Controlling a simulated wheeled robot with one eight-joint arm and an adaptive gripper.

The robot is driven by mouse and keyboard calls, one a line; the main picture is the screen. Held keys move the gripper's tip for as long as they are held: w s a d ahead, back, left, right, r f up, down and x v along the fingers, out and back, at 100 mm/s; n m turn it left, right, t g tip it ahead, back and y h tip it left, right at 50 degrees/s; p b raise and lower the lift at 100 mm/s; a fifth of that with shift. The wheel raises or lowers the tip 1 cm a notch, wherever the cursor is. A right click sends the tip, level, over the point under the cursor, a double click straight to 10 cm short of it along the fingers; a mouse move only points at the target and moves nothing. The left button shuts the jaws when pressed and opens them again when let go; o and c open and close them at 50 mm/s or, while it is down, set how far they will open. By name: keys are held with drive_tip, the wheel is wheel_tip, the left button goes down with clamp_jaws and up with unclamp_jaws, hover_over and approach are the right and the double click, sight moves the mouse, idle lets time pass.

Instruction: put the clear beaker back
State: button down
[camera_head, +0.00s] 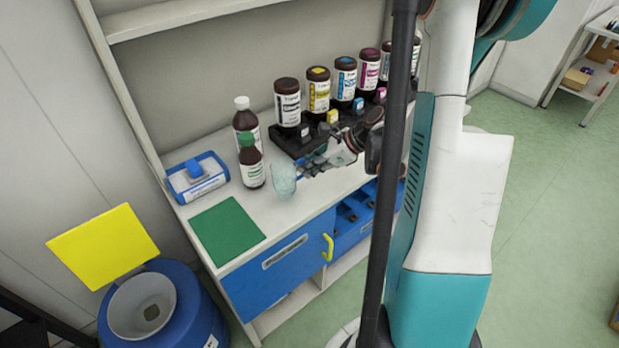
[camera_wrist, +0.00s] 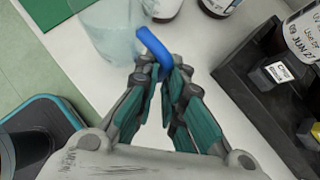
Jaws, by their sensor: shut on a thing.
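I cannot tell whether the beaker's base touches the counter.
A green mat (camera_head: 228,231) lies at the counter's front left. Brown bottles (camera_head: 251,168) and (camera_head: 245,118) and a blue-and-white box (camera_head: 197,178) stand behind it. A black rack (camera_head: 286,147) with several ink bottles fills the back right. A blue bin (camera_head: 190,318) stands on the floor.

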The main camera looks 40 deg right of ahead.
drive_tip(key=shift+f+b, duration=0.65)
drive_tip(key=shift+f, duration=1.1)
drive_tip(key=shift+f, duration=0.15)
drive_tip(key=c, duration=1.7)
unclamp_jaws()
drive_tip(key=shift+r, duration=0.25)
drive_tip(key=p+v, duration=0.4)
drive_tip(key=v, duration=0.8)
